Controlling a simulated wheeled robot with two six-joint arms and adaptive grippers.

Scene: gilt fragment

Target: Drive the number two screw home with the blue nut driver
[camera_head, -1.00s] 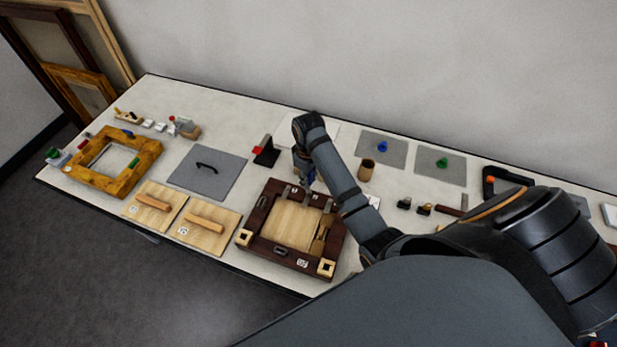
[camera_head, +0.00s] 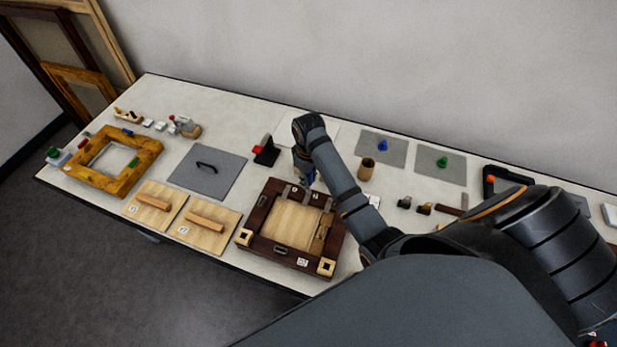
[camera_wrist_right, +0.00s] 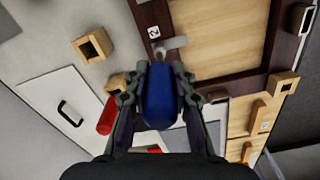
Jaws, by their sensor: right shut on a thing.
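My right gripper (camera_head: 306,182) is over the far rail of the dark wooden frame (camera_head: 252,226) in the head view. In the right wrist view it is shut on the blue nut driver (camera_wrist_right: 158,97), whose rounded blue handle sits between the fingers. Just ahead of the driver is a grey metal clip (camera_wrist_right: 174,43) beside the label "2" (camera_wrist_right: 153,32) on the dark rail. The driver's tip and the screw are mostly hidden, so I cannot tell whether they touch. My left gripper is not in view.
A wooden cup (camera_head: 366,170) stands right of my forearm. Grey mats hold a blue piece (camera_head: 382,146) and a green piece (camera_head: 442,162). A red-topped black stand (camera_head: 265,151) is behind the frame. Two handled boards (camera_head: 205,225) and a gilt frame (camera_head: 145,155) lie left.

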